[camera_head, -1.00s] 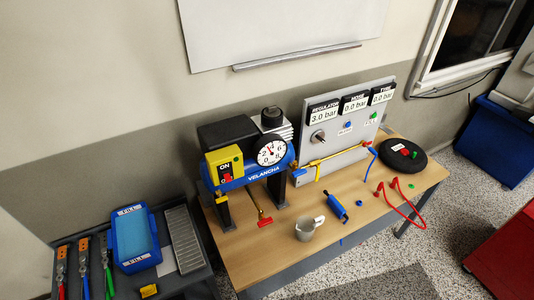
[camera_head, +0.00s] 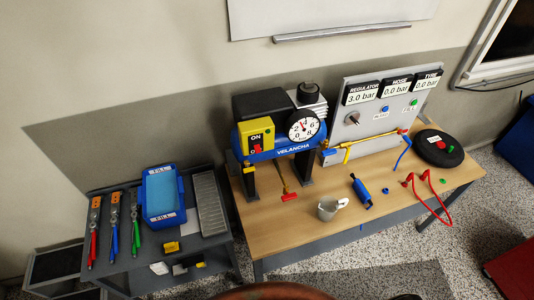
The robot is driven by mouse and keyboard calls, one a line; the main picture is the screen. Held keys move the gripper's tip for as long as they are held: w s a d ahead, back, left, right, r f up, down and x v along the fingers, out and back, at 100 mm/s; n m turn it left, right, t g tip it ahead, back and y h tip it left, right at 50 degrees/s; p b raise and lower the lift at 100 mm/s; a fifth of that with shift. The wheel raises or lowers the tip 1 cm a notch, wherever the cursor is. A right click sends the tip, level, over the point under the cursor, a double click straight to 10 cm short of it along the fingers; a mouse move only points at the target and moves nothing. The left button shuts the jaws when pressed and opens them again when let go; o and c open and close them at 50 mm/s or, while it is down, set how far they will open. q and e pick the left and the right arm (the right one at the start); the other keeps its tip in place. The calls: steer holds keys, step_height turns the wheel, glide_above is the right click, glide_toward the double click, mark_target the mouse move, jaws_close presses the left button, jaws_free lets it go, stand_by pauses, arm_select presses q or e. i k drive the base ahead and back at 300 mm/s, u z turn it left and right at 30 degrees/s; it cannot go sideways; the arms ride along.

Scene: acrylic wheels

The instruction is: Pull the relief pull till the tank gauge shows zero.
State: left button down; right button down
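The blue compressor tank (camera_head: 277,154) stands on black legs on the wooden bench. Its round white tank gauge (camera_head: 304,126) has a red needle tilted up, off the low end of the dial; the exact reading is too small to tell. A red T-shaped handle on a brass rod, which looks like the relief pull (camera_head: 289,197), hangs below the tank near the bench top. Neither of my grippers is in view, and nothing touches the handle.
A regulator panel (camera_head: 371,131) stands right of the tank, its displays showing 3.0, 0.0 and 0.0 bar. A tool cart (camera_head: 141,256) stands left.

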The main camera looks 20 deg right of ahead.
mark_target(248, 169)
steer(key=k, duration=0.5)
steer(key=u, duration=1.85)
steer(key=i, duration=1.15)
steer(key=z, duration=2.05)
